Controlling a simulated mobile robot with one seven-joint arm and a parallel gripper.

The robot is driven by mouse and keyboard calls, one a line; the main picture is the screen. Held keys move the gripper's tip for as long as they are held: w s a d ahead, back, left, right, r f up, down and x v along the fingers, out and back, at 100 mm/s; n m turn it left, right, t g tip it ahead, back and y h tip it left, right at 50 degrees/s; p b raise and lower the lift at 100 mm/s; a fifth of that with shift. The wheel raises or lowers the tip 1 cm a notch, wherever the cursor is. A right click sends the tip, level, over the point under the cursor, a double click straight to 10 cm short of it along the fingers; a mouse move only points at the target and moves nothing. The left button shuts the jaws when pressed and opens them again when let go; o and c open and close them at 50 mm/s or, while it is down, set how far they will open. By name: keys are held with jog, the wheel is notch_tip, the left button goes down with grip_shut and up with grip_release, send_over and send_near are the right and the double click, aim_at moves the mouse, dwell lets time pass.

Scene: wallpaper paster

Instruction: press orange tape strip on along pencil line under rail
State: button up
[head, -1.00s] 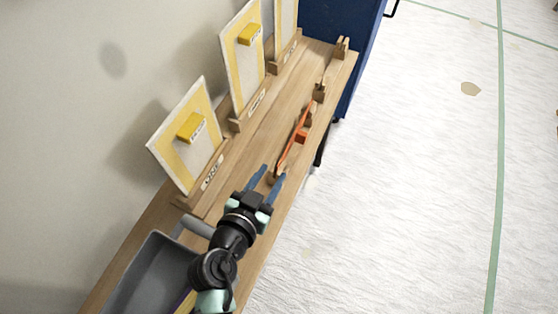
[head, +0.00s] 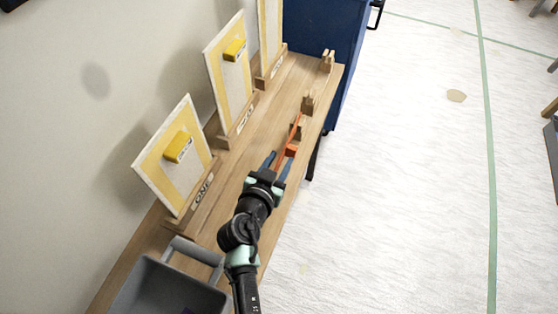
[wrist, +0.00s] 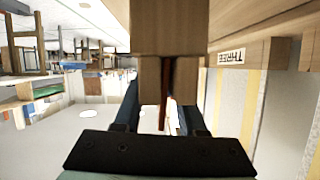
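The orange strip (head: 296,128) rests at wooden posts near the front edge of the bench, with a small orange block (head: 291,151) on it. My gripper (head: 277,163) has its two blue fingers apart, at the near end of the strip, close to the block. In the wrist view, a dark reddish strip (wrist: 164,105) shows between my spread fingers, with a gap on both sides. Three white boards with yellow bands stand along the wall: the near one (head: 160,165), the middle one (head: 223,75) and the far one (head: 268,35). I cannot make out any pencil line.
The wooden bench (head: 262,115) runs along the wall. A grey tray (head: 150,285) with a handle is at its near end. A blue cabinet (head: 320,35) stands past the far end. Wooden posts (head: 308,102) line the front edge.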

grip_shut()
jog(key=shift+r+p, duration=2.55)
jog(key=shift+r, duration=0.95)
jog(key=shift+s, duration=0.1)
jog(key=s+d+r+n+y+p, duration=0.2)
jog(key=s+r+n+y+p, duration=0.1)
jog(key=s+r+p, duration=1.2)
jog(key=p, duration=0.4)
jog(key=shift+s+d+r+t+y, duration=0.2)
jog(key=shift+t+y, duration=0.1)
jog(key=shift+y, duration=0.1)
